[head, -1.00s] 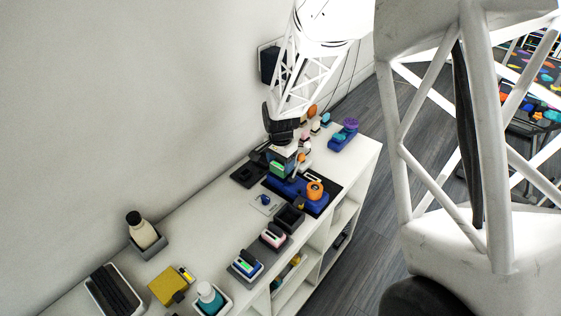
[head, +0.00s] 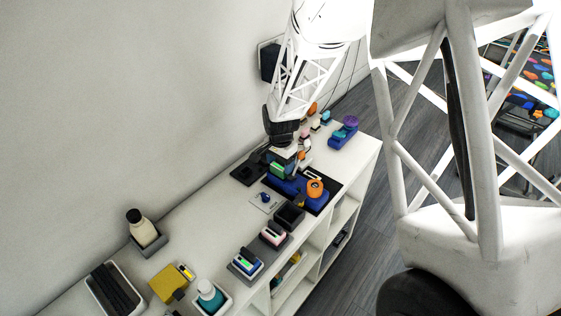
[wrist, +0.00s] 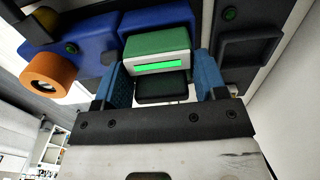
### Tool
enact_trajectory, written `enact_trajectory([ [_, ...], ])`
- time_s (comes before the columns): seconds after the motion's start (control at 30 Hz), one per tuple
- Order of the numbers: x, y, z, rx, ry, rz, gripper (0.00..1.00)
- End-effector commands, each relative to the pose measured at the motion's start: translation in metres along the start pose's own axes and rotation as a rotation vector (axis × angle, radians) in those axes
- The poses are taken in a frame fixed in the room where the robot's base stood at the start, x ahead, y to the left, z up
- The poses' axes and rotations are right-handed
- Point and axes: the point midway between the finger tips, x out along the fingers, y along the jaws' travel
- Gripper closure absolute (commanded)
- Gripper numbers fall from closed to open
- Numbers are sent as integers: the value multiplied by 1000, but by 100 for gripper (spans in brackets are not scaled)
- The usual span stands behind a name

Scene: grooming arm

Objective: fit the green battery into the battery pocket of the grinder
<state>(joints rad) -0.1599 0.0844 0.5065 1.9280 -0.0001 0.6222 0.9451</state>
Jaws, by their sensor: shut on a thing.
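The green battery (wrist: 160,45) has a pale end face with a bright green strip. It sits between the blue finger pads of my gripper (wrist: 164,82), which is shut on it. The grinder (wrist: 90,45) is a blue body with an orange round part, behind and left of the battery in the wrist view. In the head view the grinder (head: 288,185) lies on a dark mat, with the battery (head: 277,171) at its far end under my gripper (head: 283,163). The battery is close against the blue body. The pocket is hidden, and I cannot tell how deep the battery sits.
A dark square tray (head: 247,174) lies left of the grinder, and an empty dark box (head: 290,215) stands in front. Two holders with batteries (head: 274,234) (head: 245,264) stand nearer. A blue holder (head: 343,135) stands at the back right. The wall runs close along the left.

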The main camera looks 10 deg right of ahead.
Motion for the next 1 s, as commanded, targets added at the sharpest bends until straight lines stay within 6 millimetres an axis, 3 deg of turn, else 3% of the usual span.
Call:
enact_trajectory([
  [0.77,14,0,0,0,0,1,62],
  [0.8,14,0,0,0,0,0,30],
  [0.93,13,0,0,0,0,1,10],
  [1.0,14,1,0,0,-1,1,9],
])
